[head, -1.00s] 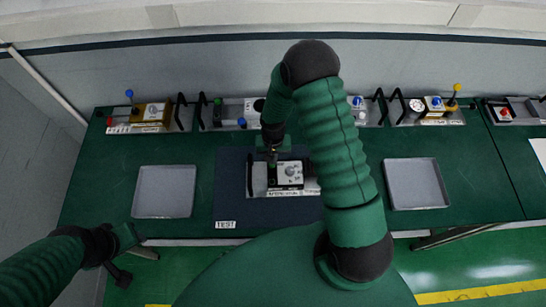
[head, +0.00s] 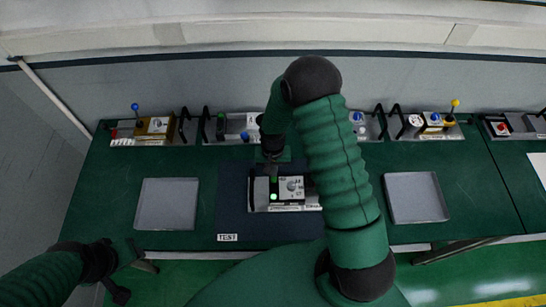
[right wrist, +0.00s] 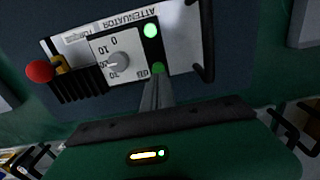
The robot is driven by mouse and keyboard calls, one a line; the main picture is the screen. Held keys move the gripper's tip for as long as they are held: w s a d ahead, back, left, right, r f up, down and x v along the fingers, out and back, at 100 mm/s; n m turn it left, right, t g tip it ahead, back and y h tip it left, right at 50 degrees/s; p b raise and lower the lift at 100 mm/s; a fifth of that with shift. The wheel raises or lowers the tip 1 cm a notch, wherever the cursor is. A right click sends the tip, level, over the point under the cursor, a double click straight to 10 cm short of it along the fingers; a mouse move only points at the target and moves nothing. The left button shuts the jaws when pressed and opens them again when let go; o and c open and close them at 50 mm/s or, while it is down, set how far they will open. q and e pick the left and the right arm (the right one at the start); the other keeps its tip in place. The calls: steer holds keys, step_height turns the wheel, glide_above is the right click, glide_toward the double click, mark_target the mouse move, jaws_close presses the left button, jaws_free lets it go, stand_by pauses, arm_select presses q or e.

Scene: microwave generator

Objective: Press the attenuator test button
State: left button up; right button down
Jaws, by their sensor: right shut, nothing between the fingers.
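The attenuator unit (head: 291,189) lies on the dark mat in the middle of the bench. In the right wrist view it shows upside down, with its white dial plate (right wrist: 118,55), a grey knob (right wrist: 118,62) and the label ATTENUATOR. A green button (right wrist: 158,68) sits on its black strip, and a bright green lamp (right wrist: 151,30) is lit on the same strip. My right gripper (right wrist: 157,80) is shut and empty, its tips at the green button; I cannot tell whether they touch. My left gripper (head: 128,252) is at the lower left, away from the unit; its jaws are unclear.
Grey trays stand left (head: 167,204) and right (head: 416,198) of the mat (head: 232,215), which has a TEST label (head: 228,238). Several other modules with handles and knobs line the back of the bench.

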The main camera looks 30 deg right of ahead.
mark_target(273, 179)
arm_select(q)
steer(key=f, duration=0.1)
steer(key=f+b, duration=0.2)
steer(key=shift+s+a+f, duration=0.1)
steer(key=shift+s+a, duration=0.1)
steer(key=shift+s, duration=0.05)
arm_select(e)
step_height(273, 179, up, 9)
steer(key=shift+a, duration=0.2)
arm_select(q)
steer(key=shift+d, duration=0.15)
arm_select(e)
steer(key=shift+s+d+r, duration=0.1)
steer(key=shift+r, duration=0.05)
arm_select(q)
steer(key=s+b+x, duration=0.3)
steer(key=b+x, duration=1)
steer(key=b, duration=0.1)
steer(key=shift+f, duration=0.6)
arm_select(e)
steer(key=s+a+f+n+t, duration=0.2)
steer(key=s+a+f+n, duration=0.4)
steer(key=s, duration=0.4)
steer(key=shift+s+a+f+t, duration=0.15)
steer(key=shift+a+f+t, duration=0.15)
steer(key=shift+a+f, duration=0.3)
steer(key=shift+a+r, duration=0.15)
